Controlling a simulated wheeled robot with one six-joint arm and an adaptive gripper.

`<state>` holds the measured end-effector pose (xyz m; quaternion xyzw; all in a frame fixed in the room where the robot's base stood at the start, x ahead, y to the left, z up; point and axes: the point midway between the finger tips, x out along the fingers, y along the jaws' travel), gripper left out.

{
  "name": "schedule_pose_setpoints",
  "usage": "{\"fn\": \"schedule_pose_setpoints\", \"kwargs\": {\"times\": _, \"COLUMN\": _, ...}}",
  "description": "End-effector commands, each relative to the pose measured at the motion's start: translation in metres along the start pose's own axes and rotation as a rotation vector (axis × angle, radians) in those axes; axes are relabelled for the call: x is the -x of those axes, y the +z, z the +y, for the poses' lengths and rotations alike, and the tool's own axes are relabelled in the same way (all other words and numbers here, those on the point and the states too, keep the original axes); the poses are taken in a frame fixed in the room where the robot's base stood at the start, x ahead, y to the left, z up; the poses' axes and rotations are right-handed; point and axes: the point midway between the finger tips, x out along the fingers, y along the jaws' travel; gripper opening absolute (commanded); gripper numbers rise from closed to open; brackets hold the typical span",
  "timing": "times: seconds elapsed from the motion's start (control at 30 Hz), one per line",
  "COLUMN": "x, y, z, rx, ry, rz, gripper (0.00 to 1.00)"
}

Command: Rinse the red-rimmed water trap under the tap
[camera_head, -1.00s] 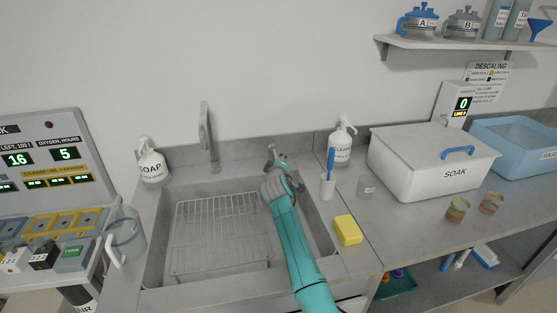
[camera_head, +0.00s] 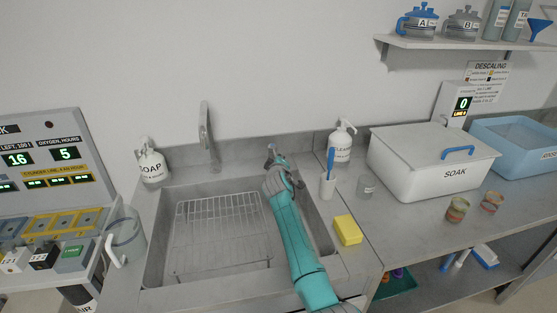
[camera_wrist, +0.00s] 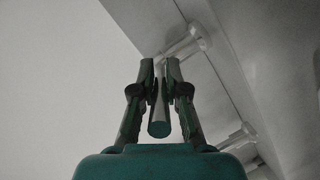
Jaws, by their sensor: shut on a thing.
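My gripper (camera_head: 273,155) is at the back edge of the sink (camera_head: 152,262), to the right of the tap (camera_head: 206,125). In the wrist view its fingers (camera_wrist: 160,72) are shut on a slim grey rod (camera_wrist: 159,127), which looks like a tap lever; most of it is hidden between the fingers. Two small cups stand on the counter in front of the soak box: one with a reddish band (camera_head: 491,203) and a brownish-green one (camera_head: 457,210). The reddish one may be the red-rimmed water trap; I cannot tell for sure. No water shows under the tap.
A wire rack (camera_head: 222,236) lies in the sink. A soap bottle (camera_head: 151,163) stands left; a cleaner bottle (camera_head: 341,146), a brush cup (camera_head: 327,186), a clear cup (camera_head: 366,185) and a yellow sponge (camera_head: 348,230) stand right. The soak box (camera_head: 430,178) and blue basin (camera_head: 513,154) lie beyond.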

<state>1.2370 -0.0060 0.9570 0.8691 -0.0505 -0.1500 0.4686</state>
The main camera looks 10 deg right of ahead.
Motion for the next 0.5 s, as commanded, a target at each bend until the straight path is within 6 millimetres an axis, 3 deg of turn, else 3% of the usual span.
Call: {"fn": "schedule_pose_setpoints", "kwargs": {"times": 0.5, "x": -0.0037, "y": 0.0089, "z": 0.0039, "rx": 0.024, "ry": -0.064, "rz": 0.092, "gripper": 0.00}}
